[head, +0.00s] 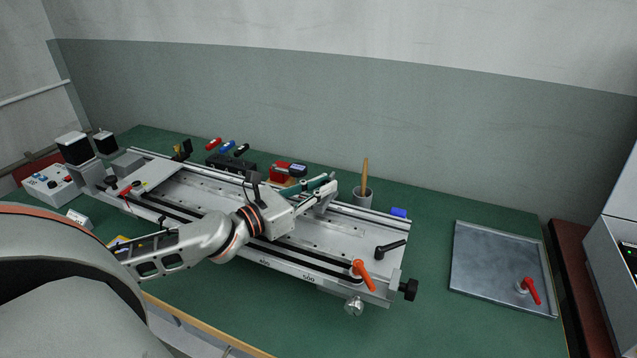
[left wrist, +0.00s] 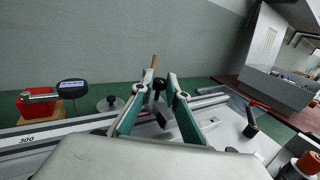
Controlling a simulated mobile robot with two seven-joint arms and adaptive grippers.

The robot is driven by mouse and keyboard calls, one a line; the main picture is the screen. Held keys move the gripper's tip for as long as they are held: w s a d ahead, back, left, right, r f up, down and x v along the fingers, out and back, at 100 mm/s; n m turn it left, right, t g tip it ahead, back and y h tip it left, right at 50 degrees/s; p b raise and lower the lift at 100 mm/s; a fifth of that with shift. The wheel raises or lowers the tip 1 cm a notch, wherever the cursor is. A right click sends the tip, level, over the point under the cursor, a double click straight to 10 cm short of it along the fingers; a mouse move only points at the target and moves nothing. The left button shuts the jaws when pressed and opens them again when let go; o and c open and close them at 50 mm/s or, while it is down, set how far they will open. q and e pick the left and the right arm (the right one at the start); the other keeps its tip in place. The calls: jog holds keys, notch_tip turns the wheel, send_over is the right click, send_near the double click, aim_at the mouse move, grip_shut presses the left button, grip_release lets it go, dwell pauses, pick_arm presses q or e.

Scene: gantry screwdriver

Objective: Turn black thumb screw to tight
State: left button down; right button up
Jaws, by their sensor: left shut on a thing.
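The black thumb screw (left wrist: 160,84) shows as a small dark knob between the fingertips in the left wrist view. It is mostly hidden by the fingers there, and I cannot make it out in the head view. My left gripper (head: 330,180) reaches over the long silver rail fixture (head: 330,238) from the left. Its green fingers are shut on the thumb screw, at the carriage on the rails; they also show in the left wrist view (left wrist: 159,80). How tight the screw is cannot be told. My right gripper is not in view.
A cup with a wooden handle (head: 363,195) and a blue block (head: 399,212) stand behind the fixture. An orange lever (head: 363,275), a black lever (head: 390,249) and a black knob (head: 408,289) are at its right end. A metal tray (head: 490,265) lies farther right.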

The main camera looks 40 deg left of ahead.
pick_arm(q)
jog(key=shift+f, duration=0.1)
dwell(0.3)
jog(key=c, duration=2)
grip_release()
jog(key=shift+s, duration=0.1)
jog(key=shift+v, duration=5.95)
